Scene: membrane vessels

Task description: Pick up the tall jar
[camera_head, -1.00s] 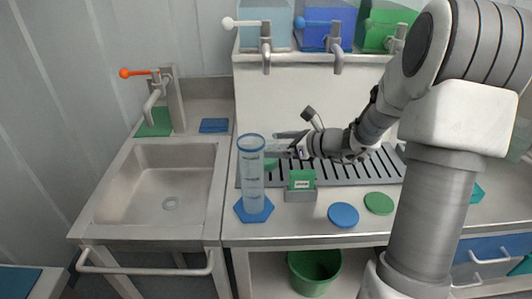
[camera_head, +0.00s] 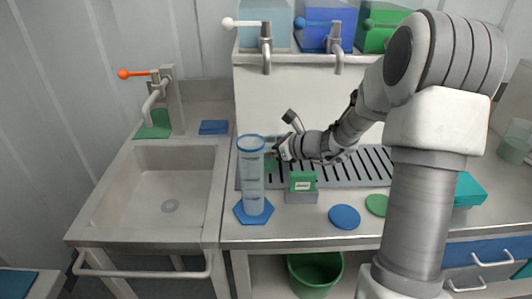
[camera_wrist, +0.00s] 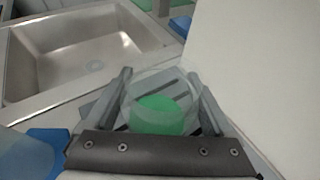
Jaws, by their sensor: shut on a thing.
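A tall clear cylinder with a blue rim (camera_head: 251,185) stands upright on a blue hexagonal mat (camera_head: 243,216) left of the drip grate. It also shows, cut off, at the left edge of the wrist view (camera_wrist: 22,160). My gripper (camera_head: 277,151) is just behind and right of this cylinder, low over the grate. In the wrist view my gripper (camera_wrist: 160,76) has its fingers around a clear round vessel (camera_wrist: 158,84) and is shut on it. A green patch (camera_wrist: 158,117) shows through or under that vessel. In the head view the held vessel is largely hidden.
A green-labelled block (camera_head: 302,187) stands right of the cylinder, by a blue disc (camera_head: 344,216) and green disc (camera_head: 376,204). A sink (camera_head: 155,185) is at left. Taps and tanks stand behind. A clear jar (camera_head: 515,141) and teal box (camera_head: 469,190) are at right.

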